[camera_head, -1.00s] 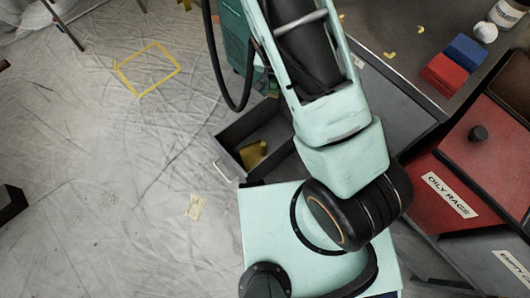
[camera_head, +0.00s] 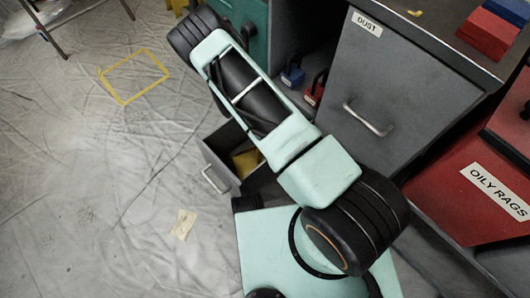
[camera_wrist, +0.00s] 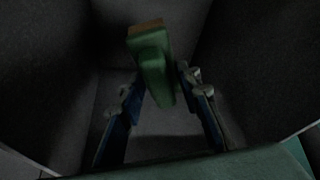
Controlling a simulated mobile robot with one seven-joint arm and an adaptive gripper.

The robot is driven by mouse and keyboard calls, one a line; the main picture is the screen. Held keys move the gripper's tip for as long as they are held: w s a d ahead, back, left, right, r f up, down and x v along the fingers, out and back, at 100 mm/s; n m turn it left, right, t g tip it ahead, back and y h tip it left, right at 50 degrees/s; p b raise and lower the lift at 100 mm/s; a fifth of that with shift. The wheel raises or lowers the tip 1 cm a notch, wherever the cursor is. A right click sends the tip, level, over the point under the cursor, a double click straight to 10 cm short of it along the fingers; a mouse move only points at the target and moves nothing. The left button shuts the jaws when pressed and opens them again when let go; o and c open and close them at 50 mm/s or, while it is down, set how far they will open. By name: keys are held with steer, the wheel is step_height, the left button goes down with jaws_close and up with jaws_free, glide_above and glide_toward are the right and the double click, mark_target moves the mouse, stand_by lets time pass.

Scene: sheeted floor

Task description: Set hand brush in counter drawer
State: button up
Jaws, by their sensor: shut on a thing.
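In the wrist view my gripper (camera_wrist: 162,88) has its two blue fingers on either side of a green hand brush (camera_wrist: 152,72) with a brownish end, and is shut on it. Dark grey walls rise on both sides of the brush, like the inside of a drawer or box. Whether the brush touches the bottom cannot be told. In the head view an open grey drawer (camera_head: 222,155) with a pale handle stands low at centre-left, partly behind my arm. My gripper and the brush are hidden in that view.
A yellow object (camera_head: 246,162) lies in the open drawer. A closed drawer labelled DUST (camera_head: 395,85) is to the right, with a red OILY RAGS box (camera_head: 450,200) beside it. Blue (camera_head: 293,76) and red (camera_head: 316,90) objects stand in a recess. The sheeted floor (camera_head: 90,190) at left is mostly clear.

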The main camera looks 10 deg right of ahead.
step_height(320, 180, down, 9)
steer(key=b, duration=0.3)
steer(key=shift+f, duration=0.2)
steer(key=o, duration=1.3)
steer(key=shift+o, duration=0.2)
steer(key=shift+r, duration=0.1)
steer(key=p+v, duration=0.4)
steer(key=v, duration=0.8)
steer(key=shift+r, duration=0.1)
